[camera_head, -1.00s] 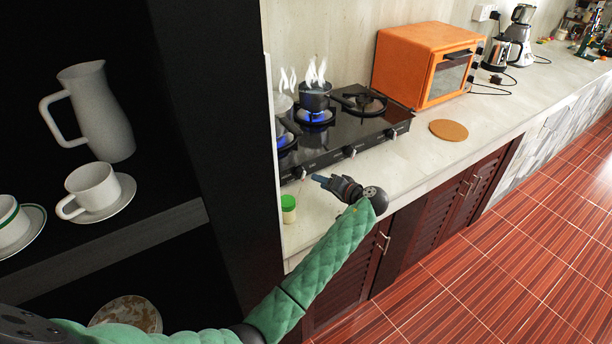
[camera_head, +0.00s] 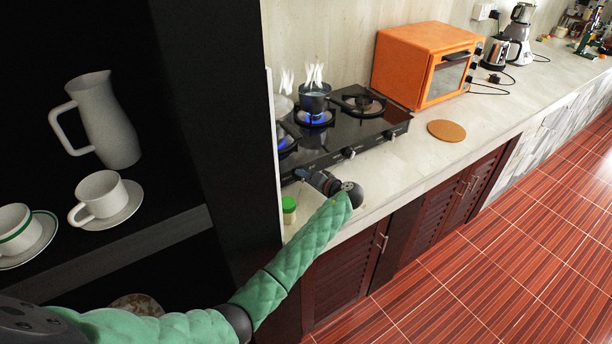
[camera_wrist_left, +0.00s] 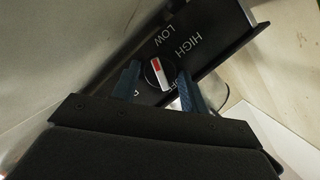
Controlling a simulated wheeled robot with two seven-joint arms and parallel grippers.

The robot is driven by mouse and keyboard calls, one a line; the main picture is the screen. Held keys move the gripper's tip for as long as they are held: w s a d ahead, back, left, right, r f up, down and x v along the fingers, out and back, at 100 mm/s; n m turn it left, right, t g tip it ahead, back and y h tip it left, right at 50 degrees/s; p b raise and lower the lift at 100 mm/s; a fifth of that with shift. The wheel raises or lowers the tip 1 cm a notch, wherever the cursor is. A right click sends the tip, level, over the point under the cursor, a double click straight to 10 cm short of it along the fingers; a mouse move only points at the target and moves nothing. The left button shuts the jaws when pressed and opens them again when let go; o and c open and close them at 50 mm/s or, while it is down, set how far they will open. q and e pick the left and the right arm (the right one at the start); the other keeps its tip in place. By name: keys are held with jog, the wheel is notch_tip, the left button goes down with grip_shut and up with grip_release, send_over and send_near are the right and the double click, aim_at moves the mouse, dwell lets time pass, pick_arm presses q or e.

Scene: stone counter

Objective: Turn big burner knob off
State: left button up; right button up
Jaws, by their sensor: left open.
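The black stove (camera_head: 350,135) stands on the counter with its knobs along the front edge. My left gripper (camera_head: 300,174) is at the left end of that edge, where it covers the leftmost knob. In the left wrist view this round knob (camera_wrist_left: 160,73) has a red and white pointer and lies between the two open fingers of my left gripper (camera_wrist_left: 160,80). HIGH and LOW labels are beside it; another label is partly hidden by a finger. I cannot tell whether the fingers touch the knob. Blue flame (camera_head: 285,140) burns at the left burner. My right gripper is not in view.
A steaming pot (camera_head: 314,98) sits on the lit middle burner. A green-lidded jar (camera_head: 289,208) stands close below my left gripper. An orange oven (camera_head: 425,65) and a round brown mat (camera_head: 446,131) are to the right. A dark cupboard with cups fills the left.

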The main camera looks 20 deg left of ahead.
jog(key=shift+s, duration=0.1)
pick_arm(q)
jog(key=c, duration=0.7)
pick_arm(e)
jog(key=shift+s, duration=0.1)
